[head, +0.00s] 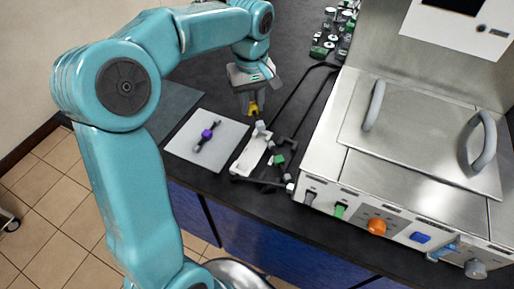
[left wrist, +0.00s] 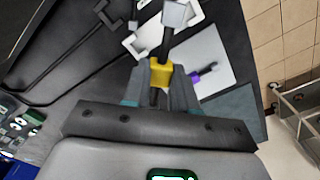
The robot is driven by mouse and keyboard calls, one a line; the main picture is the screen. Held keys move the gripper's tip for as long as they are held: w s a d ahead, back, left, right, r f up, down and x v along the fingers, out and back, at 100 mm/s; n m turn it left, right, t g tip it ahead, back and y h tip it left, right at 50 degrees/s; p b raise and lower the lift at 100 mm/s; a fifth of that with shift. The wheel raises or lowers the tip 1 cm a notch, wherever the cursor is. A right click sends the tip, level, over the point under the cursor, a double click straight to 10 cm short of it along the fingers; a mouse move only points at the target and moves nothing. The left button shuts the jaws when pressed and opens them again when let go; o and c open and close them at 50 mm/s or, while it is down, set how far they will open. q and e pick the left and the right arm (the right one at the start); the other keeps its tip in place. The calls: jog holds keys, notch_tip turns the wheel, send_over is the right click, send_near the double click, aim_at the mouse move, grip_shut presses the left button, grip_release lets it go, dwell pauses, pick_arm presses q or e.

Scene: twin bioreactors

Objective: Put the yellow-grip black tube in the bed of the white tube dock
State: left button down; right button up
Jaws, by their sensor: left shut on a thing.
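My left gripper (head: 252,103) is shut on the yellow grip (head: 254,108) of the black tube. In the left wrist view the gripper's fingers (left wrist: 161,76) flank the yellow grip (left wrist: 160,70). The tube's dark shaft (left wrist: 166,42) runs out to a pale block-shaped end (left wrist: 175,13). The white tube dock (head: 248,158) lies on the dark bench just below the gripper in the head view. It also shows in the left wrist view (left wrist: 135,48), partly behind the tube. I cannot tell whether the tube touches the dock. My right gripper is not in view.
A pale mat (head: 180,148) holds a purple-grip tube (head: 207,134) left of the dock. A green-grip part (head: 278,160) and black tubing lie right of it. The steel bioreactor unit (head: 400,150) stands at the right. Small vials (head: 335,30) stand at the back.

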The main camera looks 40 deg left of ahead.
pick_arm(q)
send_over(252, 153)
notch_tip(252, 153, down, 12)
jog(key=shift+f, duration=0.35)
notch_tip(252, 153, down, 4)
jog(key=shift+r, duration=0.1)
jog(key=shift+d, duration=0.1)
jog(key=shift+f+b, duration=0.25)
jog(key=shift+b, duration=0.05)
jog(key=c, duration=0.9)
grip_release()
jog(key=shift+r, duration=0.1)
